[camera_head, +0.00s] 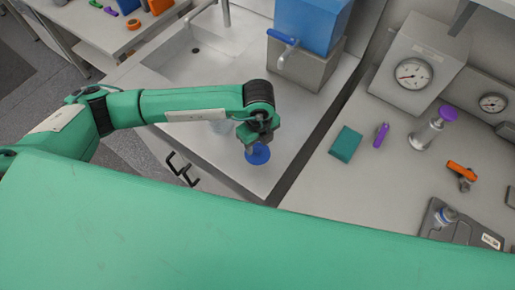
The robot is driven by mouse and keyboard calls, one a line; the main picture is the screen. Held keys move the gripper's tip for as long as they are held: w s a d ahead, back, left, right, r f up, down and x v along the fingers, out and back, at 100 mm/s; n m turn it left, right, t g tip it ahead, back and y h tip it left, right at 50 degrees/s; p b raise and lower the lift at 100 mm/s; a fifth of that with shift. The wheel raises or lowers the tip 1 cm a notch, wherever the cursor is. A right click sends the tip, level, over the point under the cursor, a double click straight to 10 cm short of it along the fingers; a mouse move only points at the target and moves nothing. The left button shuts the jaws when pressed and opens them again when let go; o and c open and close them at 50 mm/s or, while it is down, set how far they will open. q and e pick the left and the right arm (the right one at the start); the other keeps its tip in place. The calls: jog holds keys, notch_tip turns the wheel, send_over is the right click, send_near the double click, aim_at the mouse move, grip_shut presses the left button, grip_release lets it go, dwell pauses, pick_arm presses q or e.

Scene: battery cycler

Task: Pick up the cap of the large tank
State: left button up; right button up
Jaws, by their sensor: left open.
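My left arm comes in from the left, and its gripper (260,136) points down over the front right part of the steel counter. The gripper is open, with its fingers dark and partly hidden by the wrist. A round blue cap-like piece (257,155) is directly below the fingertips; I cannot tell whether they touch it. I cannot tell for sure which vessel is the large tank. My right gripper is not in view.
A blue box (310,22) on a grey block with a blue-handled tap (286,52) stands behind. A sink is at the back left. My green arm link crosses the foreground.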

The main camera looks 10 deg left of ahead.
aim_at(257, 151)
pick_arm(q)
jog(key=shift+f+p, duration=0.35)
jog(key=shift+f, duration=1.1)
grip_shut()
jog(key=shift+r, duration=0.2)
